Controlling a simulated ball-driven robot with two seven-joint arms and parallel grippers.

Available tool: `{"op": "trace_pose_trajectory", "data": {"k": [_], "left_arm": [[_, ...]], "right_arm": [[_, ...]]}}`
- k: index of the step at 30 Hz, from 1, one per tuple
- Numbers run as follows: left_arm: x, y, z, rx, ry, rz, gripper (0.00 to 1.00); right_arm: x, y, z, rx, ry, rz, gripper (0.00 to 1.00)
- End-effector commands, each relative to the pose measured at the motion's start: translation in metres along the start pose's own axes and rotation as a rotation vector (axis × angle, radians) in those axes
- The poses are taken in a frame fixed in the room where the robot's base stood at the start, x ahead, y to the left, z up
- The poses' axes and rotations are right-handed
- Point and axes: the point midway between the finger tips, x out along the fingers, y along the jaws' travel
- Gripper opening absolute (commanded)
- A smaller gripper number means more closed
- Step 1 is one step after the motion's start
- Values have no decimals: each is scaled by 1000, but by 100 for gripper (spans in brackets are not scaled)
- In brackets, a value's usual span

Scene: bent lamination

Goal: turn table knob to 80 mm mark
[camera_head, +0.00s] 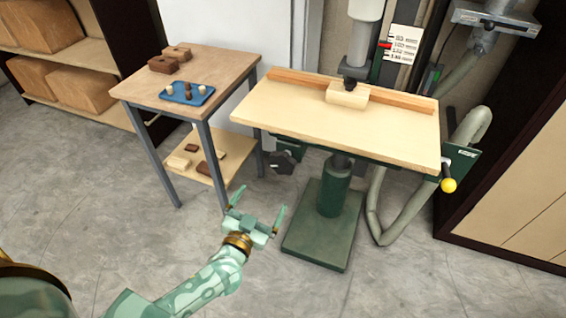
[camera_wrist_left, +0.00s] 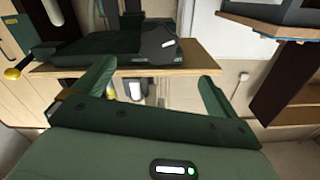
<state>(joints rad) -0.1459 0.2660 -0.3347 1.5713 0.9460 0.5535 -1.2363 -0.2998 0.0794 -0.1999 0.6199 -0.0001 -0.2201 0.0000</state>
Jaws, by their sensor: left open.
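The drill-press table (camera_head: 340,115) has a pale wooden top on a green column. A dark lobed knob (camera_head: 283,161) sits under its left side; a similar dark knob with a white mark shows in the left wrist view (camera_wrist_left: 160,46). A crank with a yellow ball handle (camera_head: 449,185) hangs at the table's right end. A white scale card (camera_head: 402,44) stands behind, with a red pointer (camera_head: 385,45) near its upper lines; exact reading is too small to tell. My left gripper (camera_head: 260,200) is open and empty, below and left of the dark knob, apart from it.
A side table (camera_head: 225,70) with a blue tray (camera_head: 201,99) and wooden blocks stands at left. A wooden block (camera_head: 346,95) and a fence lie on the drill-press table. The green base plate (camera_head: 318,250) is right of my gripper. Grey floor in front is clear.

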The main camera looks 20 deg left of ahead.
Motion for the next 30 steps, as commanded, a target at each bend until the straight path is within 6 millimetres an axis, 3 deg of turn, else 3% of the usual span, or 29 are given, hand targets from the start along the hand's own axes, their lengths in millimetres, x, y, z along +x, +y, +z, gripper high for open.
{"op": "trace_pose_trajectory", "data": {"k": [18, 24, 30], "left_arm": [[135, 2, 4, 0, -2, 3, 97], [154, 1, 2, 1, -2, 3, 97], [157, 1, 1, 0, -2, 3, 97]], "right_arm": [[39, -4, 13, 0, -27, -9, 0], [44, -5, 15, 0, -32, -10, 0], [44, -5, 15, 0, -32, -10, 0]]}}
